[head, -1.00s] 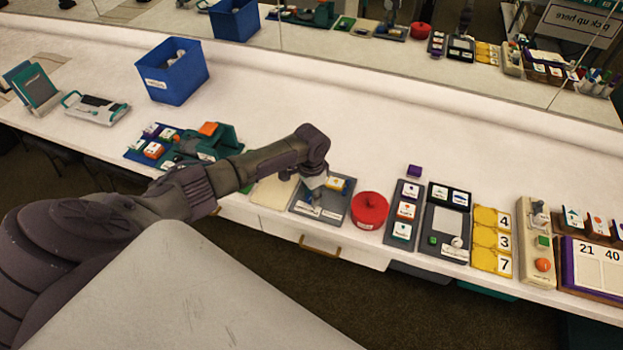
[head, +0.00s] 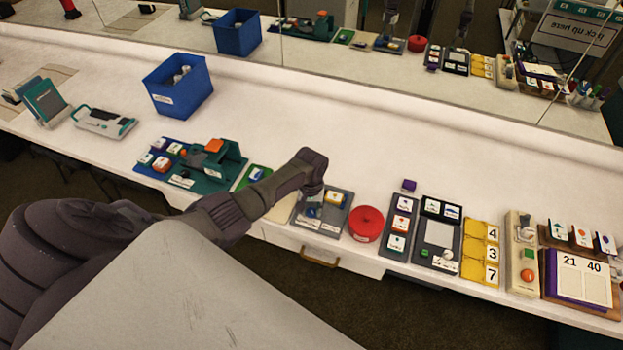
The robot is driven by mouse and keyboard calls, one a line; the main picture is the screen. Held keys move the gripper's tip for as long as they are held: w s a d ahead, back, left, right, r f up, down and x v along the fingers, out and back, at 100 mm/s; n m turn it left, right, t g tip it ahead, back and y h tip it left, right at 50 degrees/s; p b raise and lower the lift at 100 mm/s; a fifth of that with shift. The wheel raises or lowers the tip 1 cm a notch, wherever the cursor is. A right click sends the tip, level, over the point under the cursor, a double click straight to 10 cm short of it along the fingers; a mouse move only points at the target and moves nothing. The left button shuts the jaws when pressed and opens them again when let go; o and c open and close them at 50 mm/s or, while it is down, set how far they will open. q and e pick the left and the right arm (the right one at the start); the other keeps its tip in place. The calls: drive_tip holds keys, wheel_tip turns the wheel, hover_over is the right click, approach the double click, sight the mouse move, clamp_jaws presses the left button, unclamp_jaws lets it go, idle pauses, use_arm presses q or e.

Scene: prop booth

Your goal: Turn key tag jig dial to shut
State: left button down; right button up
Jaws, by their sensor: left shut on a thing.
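The key tag jig looks to be the flat grey board (head: 331,226) near the front edge of the counter. It carries a yellow and white piece (head: 334,199) at its back right and white labels along its front. My left gripper (head: 314,203) points down over the board's left part and is shut on a small blue part there, which looks to be the dial. The fingers hide most of the dial, so its setting cannot be read. My right gripper is not in view.
A red round pot (head: 366,223) stands close to the board's right. A blue bin (head: 178,88) stands farther back. The counter's middle (head: 330,125) is clear, with a mirror behind.

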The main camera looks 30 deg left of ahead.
sight(311, 210)
use_arm(q)
drive_tip(key=shift+r+n+p, duration=0.1)
drive_tip(key=shift+n+p, duration=0.2)
drive_tip(key=shift+n, duration=0.5)
drive_tip(key=shift+w, duration=0.1)
drive_tip(key=c, duration=0.8)
unclamp_jaws()
wheel_tip(311, 210, up, 12)
drive_tip(key=shift+a, duration=0.1)
